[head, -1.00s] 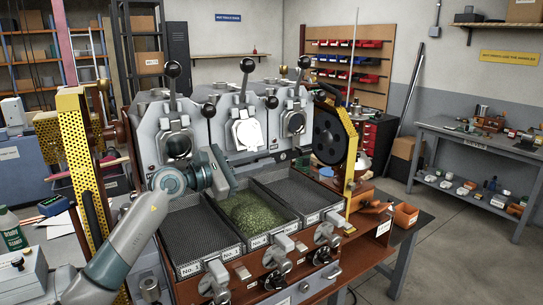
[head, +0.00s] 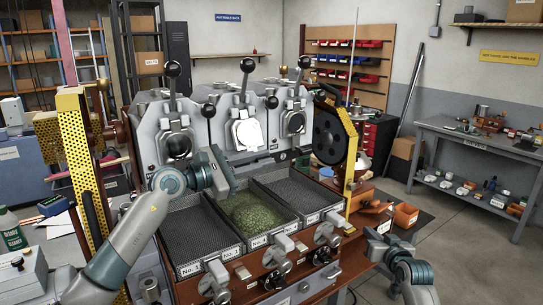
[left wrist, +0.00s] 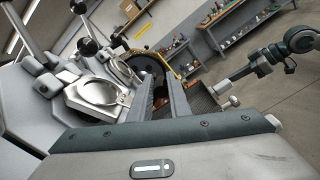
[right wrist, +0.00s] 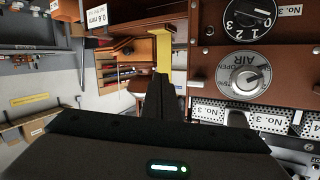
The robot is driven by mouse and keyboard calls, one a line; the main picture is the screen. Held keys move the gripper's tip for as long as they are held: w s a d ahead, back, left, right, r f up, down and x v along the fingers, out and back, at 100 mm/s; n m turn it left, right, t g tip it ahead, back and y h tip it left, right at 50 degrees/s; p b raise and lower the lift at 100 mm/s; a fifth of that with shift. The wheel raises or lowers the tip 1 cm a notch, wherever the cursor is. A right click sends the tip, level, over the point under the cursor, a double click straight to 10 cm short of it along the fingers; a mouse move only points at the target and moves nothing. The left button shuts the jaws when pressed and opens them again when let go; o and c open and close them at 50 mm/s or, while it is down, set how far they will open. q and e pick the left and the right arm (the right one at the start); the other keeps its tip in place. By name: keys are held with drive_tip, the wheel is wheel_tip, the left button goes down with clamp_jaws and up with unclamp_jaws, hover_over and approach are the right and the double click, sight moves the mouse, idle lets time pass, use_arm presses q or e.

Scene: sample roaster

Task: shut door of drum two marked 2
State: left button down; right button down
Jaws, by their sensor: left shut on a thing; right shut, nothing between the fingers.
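Drum two, the middle of three grey roaster drums, has a bright round door plate (head: 248,132) on its front in the head view. I cannot tell whether it is fully closed. In the left wrist view a round rimmed plate (left wrist: 97,93) lies left of my fingers; its drum number does not show. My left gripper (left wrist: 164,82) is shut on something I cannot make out. In the head view its palm hides the fingers, just below and left of the middle drum's front. My right gripper (right wrist: 158,82) is shut and empty, beside the roaster's right end.
Drum one (head: 178,146) and drum three (head: 293,122) flank the middle drum. Black-knobbed levers rise above them. Mesh-bottomed trays stand in front; the middle one holds green beans (head: 256,212). A numbered dial (right wrist: 249,17) and an air dial (right wrist: 243,73) lie right of my right fingers.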

use_arm(q)
drive_tip(key=shift+s+d+f, duration=0.1)
drive_tip(key=shift+d+f, duration=0.05)
drive_tip(key=shift+f, duration=0.3)
use_arm(e)
drive_tip(key=s+a+r+n+y, duration=0.2)
drive_tip(key=a+r, duration=0.5)
drive_tip(key=r, duration=0.4)
drive_tip(key=s+a+r+n+y, duration=0.1)
drive_tip(key=s+a+r+y, duration=0.1)
drive_tip(key=a+r, duration=0.65)
drive_tip(key=s+a+r+n+y, duration=0.2)
drive_tip(key=s+a+r, duration=0.2)
drive_tip(key=s+r, duration=0.2)
drive_tip(key=s+a+r+n+g+y, duration=0.1)
drive_tip(key=s+a+r+n, duration=0.1)
drive_tip(key=s+a+r, duration=0.3)
wheel_tip(320, 180, up, 3)
drive_tip(key=shift+s+r+y, duration=0.1)
drive_tip(key=shift+s+y, duration=0.3)
drive_tip(key=shift+s, duration=0.35)
drive_tip(key=shift+w, duration=0.1)
